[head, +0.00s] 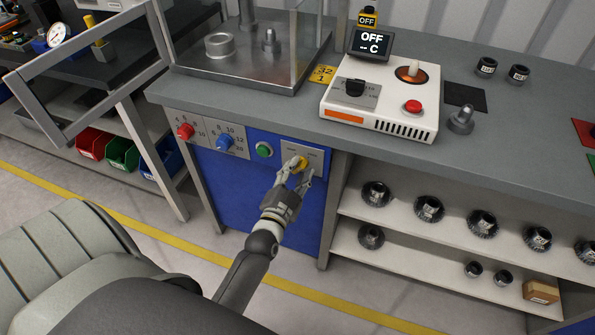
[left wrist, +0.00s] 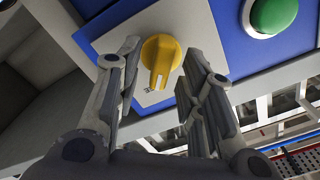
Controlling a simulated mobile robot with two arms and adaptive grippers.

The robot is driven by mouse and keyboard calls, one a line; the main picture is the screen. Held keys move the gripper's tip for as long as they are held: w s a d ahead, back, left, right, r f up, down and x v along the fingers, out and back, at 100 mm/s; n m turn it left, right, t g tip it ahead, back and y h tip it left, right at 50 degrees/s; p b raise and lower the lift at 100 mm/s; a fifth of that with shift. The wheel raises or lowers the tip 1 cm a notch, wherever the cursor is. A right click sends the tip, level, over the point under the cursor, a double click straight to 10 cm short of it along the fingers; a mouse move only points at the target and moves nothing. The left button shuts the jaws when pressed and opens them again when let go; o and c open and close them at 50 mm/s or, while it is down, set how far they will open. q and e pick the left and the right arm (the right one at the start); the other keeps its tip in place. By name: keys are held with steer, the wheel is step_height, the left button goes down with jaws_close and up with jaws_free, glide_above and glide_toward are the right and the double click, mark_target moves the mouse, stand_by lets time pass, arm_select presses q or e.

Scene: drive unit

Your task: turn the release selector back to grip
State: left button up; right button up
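The release selector is a yellow rotary knob (head: 301,163) on a light grey plate (head: 316,152) at the right of the blue front panel. My left gripper (head: 294,176) is at the knob, its two fingers apart. In the left wrist view the knob (left wrist: 161,58) sits between the open fingers (left wrist: 160,76), with gaps on both sides; I see no contact. Its ridge points toward the bottom of that view. The plate's labels are too small or too covered to read. My right gripper is out of view.
A green button (head: 264,150) is left of the selector, then a blue knob (head: 225,142) and a red knob (head: 185,131). A white device (head: 385,95) with an "OFF" display stands on the bench above. Shelves with several gears (head: 429,208) are on the right.

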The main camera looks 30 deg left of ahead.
arm_select(q)
steer(key=shift+w, duration=0.15)
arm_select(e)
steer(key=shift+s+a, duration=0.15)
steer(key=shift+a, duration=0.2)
arm_select(q)
jaws_close()
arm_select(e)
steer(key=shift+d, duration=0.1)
